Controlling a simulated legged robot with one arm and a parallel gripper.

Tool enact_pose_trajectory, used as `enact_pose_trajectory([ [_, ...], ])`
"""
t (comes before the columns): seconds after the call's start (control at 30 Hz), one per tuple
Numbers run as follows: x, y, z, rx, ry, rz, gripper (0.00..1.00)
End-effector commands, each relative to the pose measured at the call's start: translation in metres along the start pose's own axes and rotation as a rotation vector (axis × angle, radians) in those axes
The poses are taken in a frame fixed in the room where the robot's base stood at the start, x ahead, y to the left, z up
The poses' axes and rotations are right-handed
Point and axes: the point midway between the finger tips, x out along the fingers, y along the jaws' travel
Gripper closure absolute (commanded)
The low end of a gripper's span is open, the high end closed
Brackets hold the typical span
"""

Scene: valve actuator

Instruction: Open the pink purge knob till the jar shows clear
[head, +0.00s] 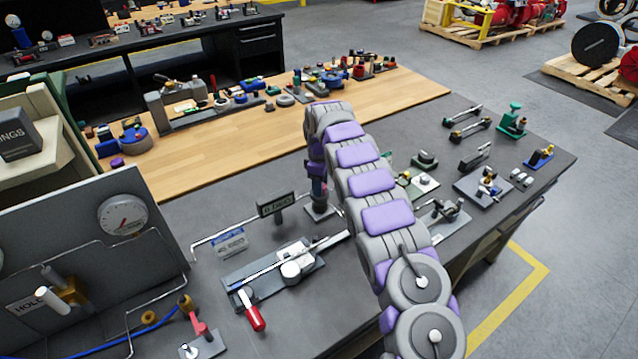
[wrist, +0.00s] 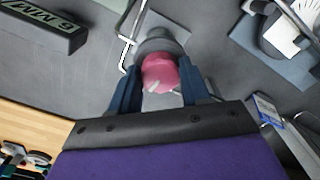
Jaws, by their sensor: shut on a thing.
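The pink purge knob (wrist: 161,70) is in the wrist view, at the end of a round grey body (wrist: 158,42). Small pale marks show at its lower edge. My gripper (wrist: 158,82) is shut on the knob, with one dark blue finger on each side. In the head view my gripper (head: 318,190) points down behind the sign, over a small grey base plate; the knob cannot be made out there. I cannot make out the jar in either view.
A small sign (head: 276,204) stands left of my gripper; it also shows in the wrist view (wrist: 45,28). A thin pipe (wrist: 130,40) runs close by the knob. A fixture with a red handle (head: 251,310) lies in front. A gauge panel (head: 90,250) stands at left.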

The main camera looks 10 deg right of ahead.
Motion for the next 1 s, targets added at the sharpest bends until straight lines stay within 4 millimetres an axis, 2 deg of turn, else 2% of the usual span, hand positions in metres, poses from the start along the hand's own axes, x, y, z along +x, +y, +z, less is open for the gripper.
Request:
enact_pose_trajectory([
  [0.37, -0.0032, -0.0007, -0.0041, 0.112, 0.003, 0.002, 0.84],
  [1.0, -0.0045, 0.0008, -0.0063, 0.69, 0.011, 0.005, 0.84],
])
